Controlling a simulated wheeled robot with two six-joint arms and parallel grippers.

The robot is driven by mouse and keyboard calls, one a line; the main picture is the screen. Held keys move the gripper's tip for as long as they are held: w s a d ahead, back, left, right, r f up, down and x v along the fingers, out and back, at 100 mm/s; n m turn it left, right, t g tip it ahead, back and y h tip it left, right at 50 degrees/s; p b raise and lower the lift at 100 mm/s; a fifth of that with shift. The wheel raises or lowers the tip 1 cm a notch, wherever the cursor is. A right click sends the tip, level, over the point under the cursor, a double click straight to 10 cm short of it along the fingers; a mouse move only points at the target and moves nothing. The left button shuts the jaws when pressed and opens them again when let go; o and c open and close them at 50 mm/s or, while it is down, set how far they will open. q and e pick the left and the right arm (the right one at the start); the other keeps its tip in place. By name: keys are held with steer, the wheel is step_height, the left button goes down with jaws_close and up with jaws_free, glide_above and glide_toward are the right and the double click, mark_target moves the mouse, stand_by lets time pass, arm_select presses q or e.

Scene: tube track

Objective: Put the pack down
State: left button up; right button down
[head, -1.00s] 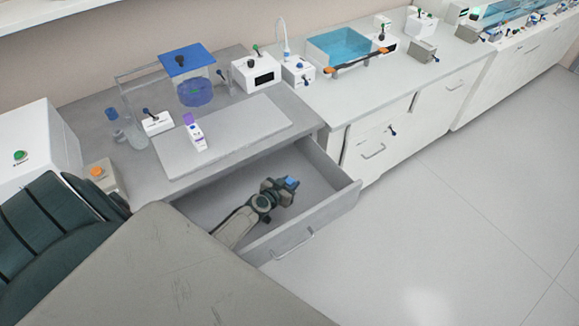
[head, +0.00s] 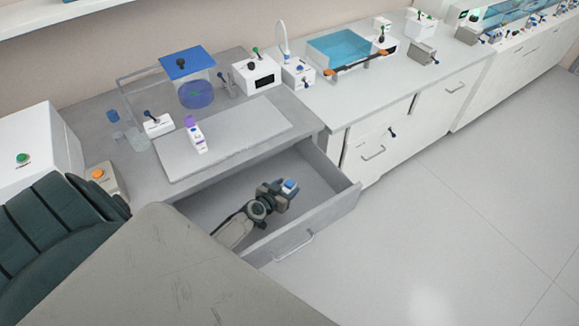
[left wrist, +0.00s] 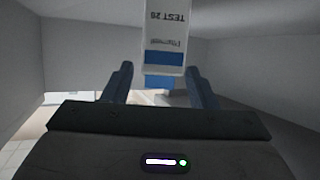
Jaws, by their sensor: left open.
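The pack is white and blue with "TEST 20" printed on it, and the left wrist view shows it (left wrist: 165,30) upside down just ahead of the fingers. In the head view only its blue and white end (head: 290,185) shows at my left gripper (head: 284,190). My left gripper is inside the open drawer (head: 325,208), low over its floor. Its two fingers (left wrist: 160,82) are apart on either side of the pack, with a visible gap at the left one. How the pack's underside rests is hidden. My right gripper is in neither view.
The grey counter above the drawer bears a flat grey board (head: 235,135) with a white and purple bottle (head: 197,137). A blue-lidded clear container (head: 188,75) stands behind. The drawer floor around my gripper looks clear.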

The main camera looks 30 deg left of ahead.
arm_select(q)
steer(key=p+v, duration=0.2)
steer(key=v, duration=0.7)
steer(key=shift+s, duration=0.25)
steer(key=shift+r, duration=0.15)
